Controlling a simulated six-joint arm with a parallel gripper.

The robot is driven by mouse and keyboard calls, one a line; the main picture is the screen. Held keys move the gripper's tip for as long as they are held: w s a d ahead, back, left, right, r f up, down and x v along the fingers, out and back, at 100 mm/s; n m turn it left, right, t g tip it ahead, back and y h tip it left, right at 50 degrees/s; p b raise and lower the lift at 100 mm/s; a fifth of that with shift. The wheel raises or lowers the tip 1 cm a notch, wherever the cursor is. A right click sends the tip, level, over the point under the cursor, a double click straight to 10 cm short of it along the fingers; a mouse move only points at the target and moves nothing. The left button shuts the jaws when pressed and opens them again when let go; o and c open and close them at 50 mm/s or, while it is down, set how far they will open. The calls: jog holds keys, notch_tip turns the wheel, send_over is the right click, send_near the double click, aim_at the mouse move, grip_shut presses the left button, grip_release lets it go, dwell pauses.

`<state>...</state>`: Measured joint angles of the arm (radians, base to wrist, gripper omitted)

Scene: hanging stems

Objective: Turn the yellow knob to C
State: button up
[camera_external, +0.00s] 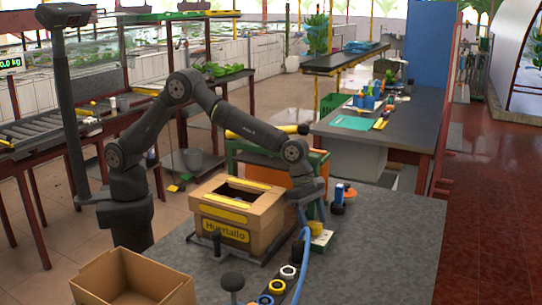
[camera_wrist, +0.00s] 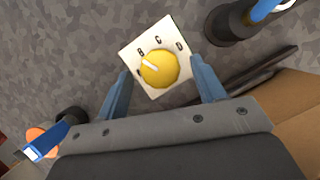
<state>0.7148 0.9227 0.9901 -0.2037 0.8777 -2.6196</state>
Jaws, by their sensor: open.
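The yellow knob (camera_wrist: 159,69) sits on a white square plate (camera_wrist: 167,38) with dark letters; B, C and D are legible, and a mark at the left edge is partly hidden. The knob's white pointer line aims to the upper left, nearer B than C. My gripper (camera_wrist: 160,70) is open, its two blue fingers on either side of the knob with visible gaps. In the external view, the plate (camera_external: 322,239) lies on the grey table, with my gripper (camera_external: 314,214) pointing down just above it, partly hiding the knob.
A cardboard box (camera_external: 235,236) with yellow labels stands close left of my gripper. An orange-based blue item (camera_external: 338,197) stands just behind. The table's right part is clear.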

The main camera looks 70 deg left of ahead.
jog(key=shift+w+d+f, duration=0.1)
jog(key=shift+d+f, duration=0.1)
jog(key=shift+f, duration=0.3)
jog(key=c, duration=1)
jog(key=shift+m, duration=0.3)
jog(key=m+g, duration=0.1)
jog(key=m, duration=0.2)
jog(key=shift+w+h, duration=0.15)
jog(key=shift+h, duration=0.15)
jog(key=shift+m+g, duration=0.8)
jog(key=shift+m, duration=0.8)
